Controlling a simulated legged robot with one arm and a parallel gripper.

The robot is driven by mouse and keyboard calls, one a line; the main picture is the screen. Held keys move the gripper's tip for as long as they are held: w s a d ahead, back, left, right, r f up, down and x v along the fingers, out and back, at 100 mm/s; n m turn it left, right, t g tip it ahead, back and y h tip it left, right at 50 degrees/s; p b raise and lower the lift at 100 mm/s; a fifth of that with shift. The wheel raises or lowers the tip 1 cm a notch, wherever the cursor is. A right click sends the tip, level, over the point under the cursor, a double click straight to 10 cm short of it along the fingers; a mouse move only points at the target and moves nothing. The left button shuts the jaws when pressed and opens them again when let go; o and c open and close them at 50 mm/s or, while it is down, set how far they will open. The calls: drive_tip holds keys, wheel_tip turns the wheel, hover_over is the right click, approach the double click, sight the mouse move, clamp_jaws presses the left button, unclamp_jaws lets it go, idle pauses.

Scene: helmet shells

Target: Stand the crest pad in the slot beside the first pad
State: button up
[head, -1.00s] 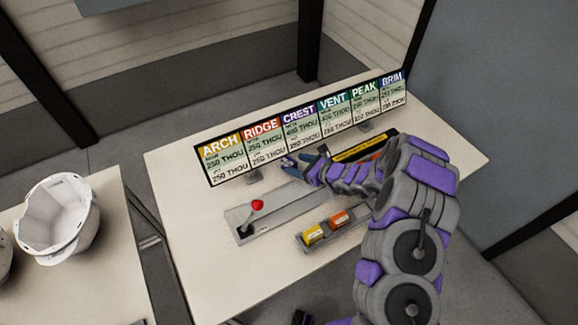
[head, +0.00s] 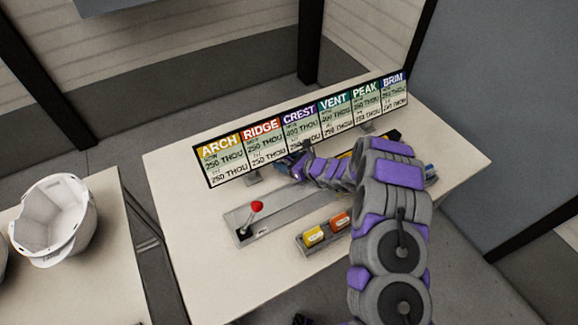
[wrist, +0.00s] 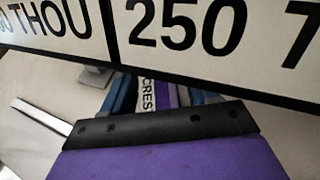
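The crest pad (wrist: 148,97) shows in the wrist view as a purple piece with a white label reading "CRES". It sits between the blue fingers of my gripper (wrist: 160,92), which appears shut on it; its lower end is hidden. In the head view my gripper (head: 288,165) is low in front of the sign board, behind the grey plate. A grey tray (head: 305,251) nearer the front edge holds a yellow pad (head: 314,236) and an orange pad (head: 340,221). My arm hides the tray's right part.
A sign board (head: 300,130) with thickness figures stands along the table's back, close to my gripper. A grey plate (head: 275,222) carries a lever with a red knob (head: 257,206). A white helmet shell (head: 55,218) stands on another table at left. The table's left side is clear.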

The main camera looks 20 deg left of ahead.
drive_tip(key=c, duration=1)
drive_tip(key=shift+d+r, duration=0.1)
drive_tip(key=shift+s+d+r, duration=0.1)
drive_tip(key=shift+s+r, duration=0.05)
drive_tip(key=s+d+r+p, duration=0.2)
drive_tip(key=s+d+r, duration=0.5)
drive_tip(key=s+d, duration=0.15)
drive_tip(key=w+d+r+m+t+h, duration=0.25)
drive_tip(key=w+d+r, duration=0.25)
drive_tip(key=d+r, duration=0.25)
drive_tip(key=w+d+r+m+t+h, duration=0.1)
drive_tip(key=w+d+r+m+t, duration=0.2)
drive_tip(key=w+d+r, duration=0.35)
drive_tip(key=d+r+m+t+h, duration=0.1)
drive_tip(key=d+r+m, duration=0.1)
drive_tip(key=d+r, duration=0.3)
drive_tip(key=s+d+r+m+t+h, duration=0.1)
drive_tip(key=d+r+h, duration=0.1)
drive_tip(key=d+r, duration=0.3)
drive_tip(key=d+r+m+t+h, duration=0.1)
drive_tip(key=d+r+m+h, duration=0.1)
drive_tip(key=d+r, duration=0.3)
drive_tip(key=shift+s+d+r+m, duration=0.25)
drive_tip(key=shift+s+d+m, duration=0.1)
drive_tip(key=shift+d, duration=0.2)
